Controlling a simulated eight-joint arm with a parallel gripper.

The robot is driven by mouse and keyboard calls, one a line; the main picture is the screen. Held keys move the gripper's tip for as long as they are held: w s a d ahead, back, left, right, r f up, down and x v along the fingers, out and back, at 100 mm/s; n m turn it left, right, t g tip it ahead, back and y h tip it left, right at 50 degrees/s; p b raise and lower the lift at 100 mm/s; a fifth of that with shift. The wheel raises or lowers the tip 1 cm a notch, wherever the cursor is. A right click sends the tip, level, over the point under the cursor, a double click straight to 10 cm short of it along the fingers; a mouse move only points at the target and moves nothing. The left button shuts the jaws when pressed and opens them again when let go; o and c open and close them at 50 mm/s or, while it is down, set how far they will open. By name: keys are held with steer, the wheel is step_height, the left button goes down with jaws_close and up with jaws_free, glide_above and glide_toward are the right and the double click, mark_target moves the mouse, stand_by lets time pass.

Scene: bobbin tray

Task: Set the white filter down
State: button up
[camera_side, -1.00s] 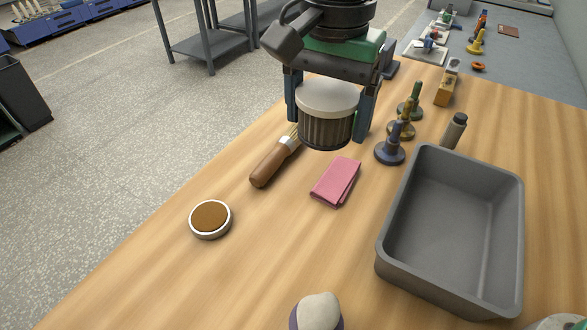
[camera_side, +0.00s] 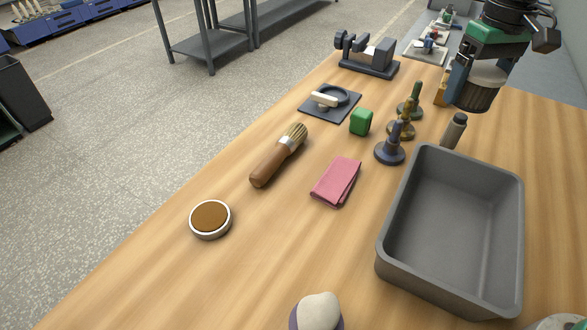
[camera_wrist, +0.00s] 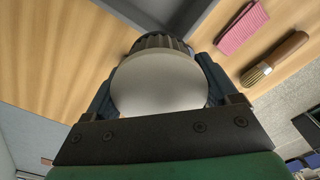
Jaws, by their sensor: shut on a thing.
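The white filter (camera_side: 487,74) has a white domed cap and a dark ribbed body. My gripper (camera_side: 468,86) is shut on it and holds it at the upper right of the side view, over the far right part of the wooden table. The filter looks raised above the table, though the exact gap is hard to tell. In the wrist view the filter's white cap (camera_wrist: 158,85) fills the space between my two fingers (camera_wrist: 158,95), and its ribbed rim shows beyond. Its lower end is hidden there.
A grey bin (camera_side: 450,235) stands at the right. A pink cloth (camera_side: 337,181), brush (camera_side: 277,157), green block (camera_side: 361,121) and brown-topped tin (camera_side: 210,218) lie farther left. Bare wood lies right of the filter.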

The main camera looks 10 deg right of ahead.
steer(key=shift+a, duration=0.15)
stand_by(0.4)
steer(key=a+r+m, duration=0.1)
steer(key=a+m, duration=0.3)
steer(key=a, duration=0.9)
steer(key=r+m, duration=0.1)
steer(key=m, duration=0.4)
glide_above(301, 244)
steer(key=shift+r, duration=0.15)
step_height(301, 244, down, 20)
steer(key=shift+r, duration=0.15)
steer(key=o, duration=1.1)
steer(key=shift+f, duration=0.2)
